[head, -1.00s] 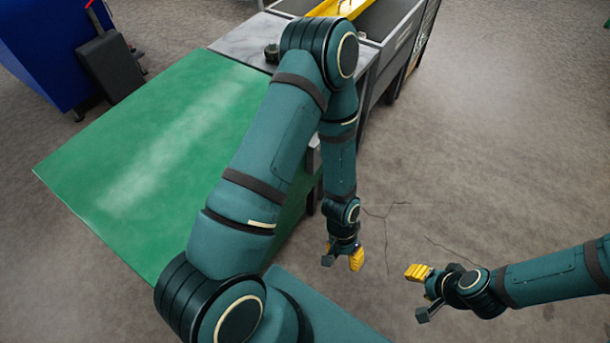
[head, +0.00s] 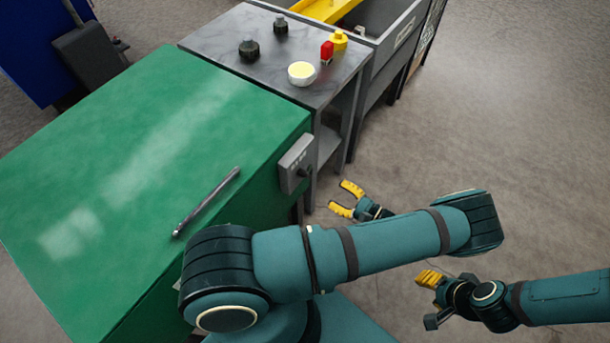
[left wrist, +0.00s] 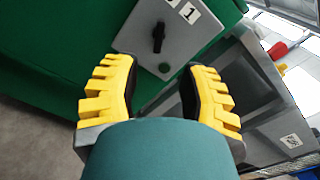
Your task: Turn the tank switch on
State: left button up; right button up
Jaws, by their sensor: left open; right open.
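The tank switch is a grey box (head: 297,163) on the right side of the green tank (head: 150,130), with a dark knob (head: 305,171) on its face. My right gripper (head: 428,298) is at the lower right, away from the tank.
A metal handle (head: 207,202) lies on the tank top. The floor at right is clear.

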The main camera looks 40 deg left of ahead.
aim_at(308, 177)
pick_arm(q)
jog(key=a, duration=0.4)
jog(key=s+a, duration=0.1)
jog(key=a, duration=0.7)
jog(key=shift+s, duration=0.15)
jog(key=shift+o, duration=0.2)
grip_shut()
